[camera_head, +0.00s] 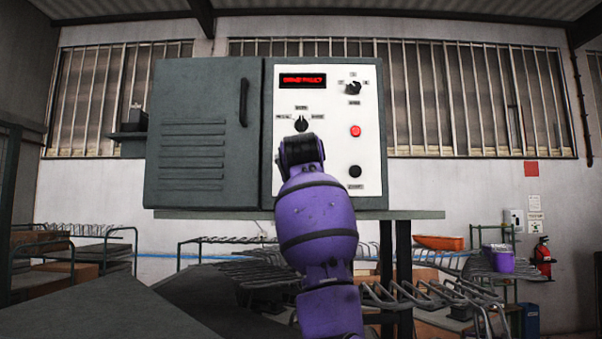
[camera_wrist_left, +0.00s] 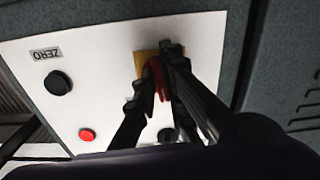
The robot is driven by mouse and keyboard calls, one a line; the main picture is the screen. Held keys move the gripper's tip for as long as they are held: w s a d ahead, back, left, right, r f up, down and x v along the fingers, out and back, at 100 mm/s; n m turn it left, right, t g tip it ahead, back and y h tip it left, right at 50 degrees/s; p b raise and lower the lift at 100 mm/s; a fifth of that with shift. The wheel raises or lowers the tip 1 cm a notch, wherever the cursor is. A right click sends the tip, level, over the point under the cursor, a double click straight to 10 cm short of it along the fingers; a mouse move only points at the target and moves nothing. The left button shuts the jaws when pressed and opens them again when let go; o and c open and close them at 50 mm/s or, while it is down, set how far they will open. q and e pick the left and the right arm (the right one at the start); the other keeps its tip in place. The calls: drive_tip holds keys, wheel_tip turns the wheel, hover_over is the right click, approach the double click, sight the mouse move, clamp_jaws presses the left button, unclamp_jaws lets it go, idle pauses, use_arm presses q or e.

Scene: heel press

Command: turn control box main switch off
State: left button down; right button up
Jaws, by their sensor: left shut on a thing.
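The control box (camera_head: 205,130) has a white front panel (camera_head: 334,110). Its main switch (camera_wrist_left: 152,76) is a red handle on a yellow plate (camera_wrist_left: 145,62), in the left wrist view, where the panel appears upside down. My left gripper (camera_wrist_left: 153,88) has its dark fingers on either side of the red handle and is shut on it. The fingers cover part of the handle, and I cannot tell its on or off position. In the head view my left gripper (camera_head: 300,150) is in front of the lower left of the panel and hides the main switch.
The panel also carries a red-lit display (camera_head: 303,80), a selector knob (camera_head: 301,124), another knob (camera_head: 353,88), a red button (camera_head: 355,131) and a black button (camera_head: 355,171). The box stands on a shelf (camera_head: 420,214). Metal racks (camera_head: 430,296) stand below.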

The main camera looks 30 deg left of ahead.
use_arm(q)
drive_tip(key=shift+d+r+n, duration=0.1)
drive_tip(key=shift+n, duration=1.8)
drive_tip(key=shift+d+r+n, duration=0.1)
drive_tip(key=shift+n, duration=1.8)
drive_tip(key=c, duration=1.8)
unclamp_jaws()
drive_tip(key=v, duration=1.2)
drive_tip(key=shift+f, duration=0.1)
